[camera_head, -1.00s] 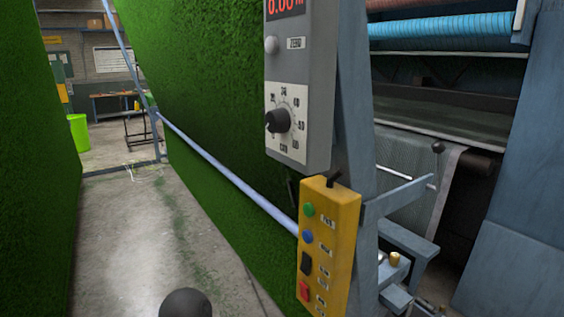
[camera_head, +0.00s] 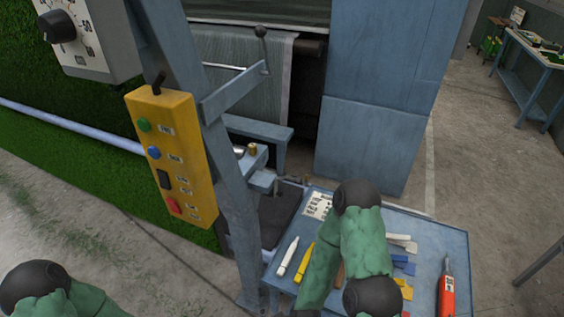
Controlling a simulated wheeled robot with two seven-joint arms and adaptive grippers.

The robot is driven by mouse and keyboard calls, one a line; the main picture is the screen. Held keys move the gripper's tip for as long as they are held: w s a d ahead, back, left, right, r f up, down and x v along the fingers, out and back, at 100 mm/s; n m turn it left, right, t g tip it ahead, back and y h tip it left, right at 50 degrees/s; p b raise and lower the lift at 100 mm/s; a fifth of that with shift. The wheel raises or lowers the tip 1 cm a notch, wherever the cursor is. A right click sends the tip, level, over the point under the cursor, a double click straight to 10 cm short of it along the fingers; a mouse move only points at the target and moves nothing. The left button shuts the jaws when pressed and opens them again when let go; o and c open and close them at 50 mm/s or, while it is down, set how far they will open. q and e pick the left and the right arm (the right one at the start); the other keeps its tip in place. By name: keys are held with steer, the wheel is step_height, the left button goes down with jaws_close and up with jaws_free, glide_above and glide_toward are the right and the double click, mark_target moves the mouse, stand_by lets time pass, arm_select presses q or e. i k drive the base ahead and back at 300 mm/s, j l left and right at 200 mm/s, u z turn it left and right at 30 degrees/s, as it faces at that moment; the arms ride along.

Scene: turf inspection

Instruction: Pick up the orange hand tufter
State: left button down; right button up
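The orange hand tufter (camera_head: 447,293) lies near the right edge of a blue-grey table (camera_head: 428,240) at the bottom right. It has an orange-red body with a pale label and a thin dark metal tip pointing away from me; its near end is cut off by the picture's edge. My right arm bends over the middle of the table, left of the tufter, and hides part of the tabletop. My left arm shows only at the bottom left corner. Neither gripper is in view.
Also on the table are a white marker (camera_head: 288,256), a yellow tool (camera_head: 304,263), a printed sheet (camera_head: 319,205) and several small coloured pieces. A yellow button box (camera_head: 172,158) on a blue frame stands left. A workbench (camera_head: 535,70) stands at the far right; floor between is clear.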

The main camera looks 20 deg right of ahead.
mark_target(446, 305)
steer(key=k+z, duration=0.15)
steer(key=z, duration=0.95)
steer(key=i+j+z, duration=0.1)
steer(key=z, duration=1.25)
steer(key=i+l+u, duration=0.1)
steer(key=l, duration=0.3)
steer(key=l+u, duration=0.1)
steer(key=l, duration=0.3)
